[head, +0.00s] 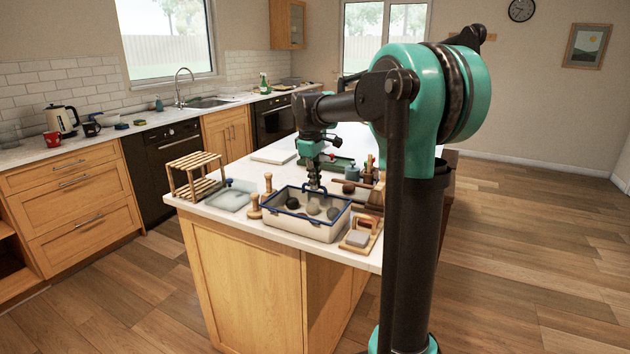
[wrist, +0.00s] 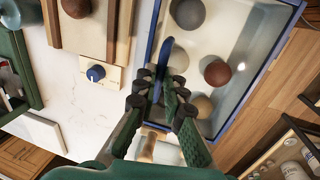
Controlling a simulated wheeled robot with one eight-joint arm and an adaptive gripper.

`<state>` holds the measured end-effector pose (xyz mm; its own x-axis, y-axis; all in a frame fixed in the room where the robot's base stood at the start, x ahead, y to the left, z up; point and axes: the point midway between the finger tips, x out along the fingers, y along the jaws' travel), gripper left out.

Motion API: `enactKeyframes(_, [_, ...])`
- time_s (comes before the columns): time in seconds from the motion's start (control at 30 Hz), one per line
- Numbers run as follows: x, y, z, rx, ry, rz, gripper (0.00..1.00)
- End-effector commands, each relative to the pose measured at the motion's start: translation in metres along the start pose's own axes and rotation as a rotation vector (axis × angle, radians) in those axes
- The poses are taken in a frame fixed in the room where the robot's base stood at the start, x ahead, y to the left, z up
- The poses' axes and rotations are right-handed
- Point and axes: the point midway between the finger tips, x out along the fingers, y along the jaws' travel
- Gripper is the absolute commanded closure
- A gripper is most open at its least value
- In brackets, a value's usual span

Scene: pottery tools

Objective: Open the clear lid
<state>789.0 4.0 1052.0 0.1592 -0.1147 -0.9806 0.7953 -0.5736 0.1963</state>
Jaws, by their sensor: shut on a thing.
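A cream box (head: 300,232) with a blue rim stands near the front edge of the island counter, with round balls inside. The wrist view shows a dark grey ball (wrist: 188,13), a reddish-brown ball (wrist: 217,74) and a tan ball (wrist: 202,106) in it. The clear lid's pane is hard to make out; the blue rim (wrist: 262,72) looks level on the box. A blue handle (wrist: 164,58) is at the box's far side as the head view sees it. My gripper (wrist: 160,90) is shut on this handle; its fingers partly hide it. My gripper (head: 315,184) also shows above the box in the head view.
A wooden rack (head: 195,174), a pale translucent slab (head: 230,198) and wooden stamps (head: 254,206) stand left of the box. A wooden holder with a grey block (head: 358,238) is close on its right. Boards and tools crowd the far side.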

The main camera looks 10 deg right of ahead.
Motion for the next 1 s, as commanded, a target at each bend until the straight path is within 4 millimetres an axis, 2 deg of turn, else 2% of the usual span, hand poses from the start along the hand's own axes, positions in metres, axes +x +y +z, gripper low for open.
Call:
enactKeyframes(0.27, [-0.010, -0.004, 0.000, -0.002, 0.000, 0.066, 1.00])
enactKeyframes(0.47, [-0.028, -0.013, -0.001, -0.006, 0.001, 0.200, 1.00])
enactKeyframes(1.0, [-0.082, -0.063, -0.002, -0.009, 0.003, 0.707, 1.00])
